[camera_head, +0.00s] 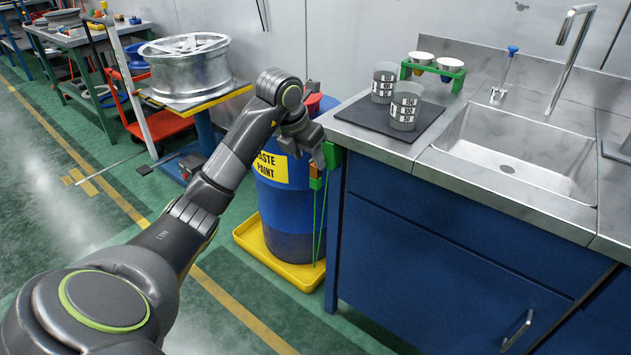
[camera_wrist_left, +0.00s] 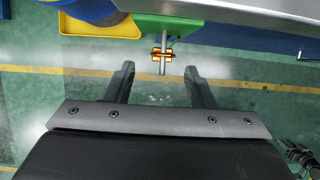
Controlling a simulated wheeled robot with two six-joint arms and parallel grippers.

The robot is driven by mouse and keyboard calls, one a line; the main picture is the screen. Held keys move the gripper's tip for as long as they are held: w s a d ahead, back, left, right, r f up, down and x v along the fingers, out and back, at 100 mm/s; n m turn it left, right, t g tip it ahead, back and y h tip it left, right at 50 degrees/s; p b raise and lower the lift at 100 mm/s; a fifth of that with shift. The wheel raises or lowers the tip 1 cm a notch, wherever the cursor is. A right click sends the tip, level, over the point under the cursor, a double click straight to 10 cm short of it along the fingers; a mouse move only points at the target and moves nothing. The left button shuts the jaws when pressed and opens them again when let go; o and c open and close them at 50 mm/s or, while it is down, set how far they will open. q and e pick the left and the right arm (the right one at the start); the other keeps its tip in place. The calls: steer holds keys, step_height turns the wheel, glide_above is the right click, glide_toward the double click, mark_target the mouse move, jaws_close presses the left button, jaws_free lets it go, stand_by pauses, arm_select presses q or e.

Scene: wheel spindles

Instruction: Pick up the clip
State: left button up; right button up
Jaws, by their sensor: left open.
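A small orange clip (camera_wrist_left: 161,55) sits on a thin metal rod that sticks out from a green bracket (camera_wrist_left: 168,27) at the edge of the counter. In the head view the orange clip (camera_head: 316,183) shows beside the green bracket (camera_head: 332,155) at the counter's left corner. My left gripper (camera_wrist_left: 159,70) is open and empty. In the left wrist view its two fingertips point toward the clip, one to each side of the rod, and the clip appears just beyond them. In the head view the gripper is partly hidden by its wrist. My right gripper is not in view.
A blue waste paint drum (camera_head: 285,205) stands in a yellow tray (camera_head: 280,264) beside the blue cabinet (camera_head: 440,240). On the counter are two cups (camera_head: 404,105) on a dark mat (camera_head: 361,117), a green holder (camera_head: 447,67) and a sink (camera_head: 470,160). A wheel (camera_head: 186,68) rests further left.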

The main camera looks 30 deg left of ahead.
mark_target(313, 166)
arm_select(q)
steer(key=x, duration=0.6)
steer(key=shift+w+d+f+b, duration=0.1)
steer(key=shift+w+d+b, duration=0.05)
steer(key=shift+b, duration=0.15)
steer(key=shift+w+f, duration=0.1)
steer(key=shift+f, duration=0.15)
steer(key=shift+c, duration=0.9)
steer(key=c, duration=0.9)
steer(key=shift+r, duration=0.1)
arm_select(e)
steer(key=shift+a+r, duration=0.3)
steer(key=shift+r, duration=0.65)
